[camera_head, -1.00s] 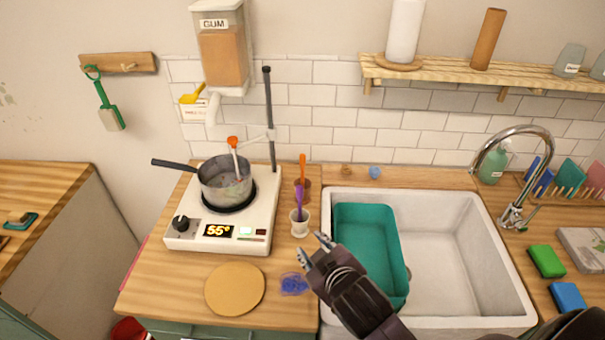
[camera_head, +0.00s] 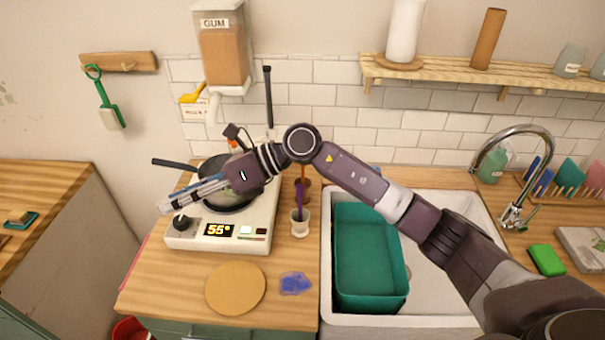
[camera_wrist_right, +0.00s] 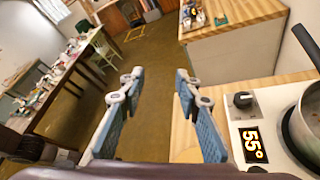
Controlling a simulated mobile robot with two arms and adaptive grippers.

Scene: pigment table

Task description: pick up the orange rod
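The orange rod (camera_head: 303,171) stands upright in a small brown cup (camera_head: 306,190) behind the white cup (camera_head: 300,229) with the purple rod (camera_head: 299,203). My right arm's links cross close above it and cover part of it. My right gripper (camera_head: 168,204) is well to its left, over the front left of the hot plate, pointing left. In the right wrist view the right gripper (camera_wrist_right: 158,80) is open, with nothing between its fingers. The orange rod does not show there. My left gripper is not in view.
A round wooden board (camera_head: 235,289) and blue pigment (camera_head: 295,283) lie in front. A teal tub (camera_head: 370,260) sits in the sink (camera_head: 428,292).

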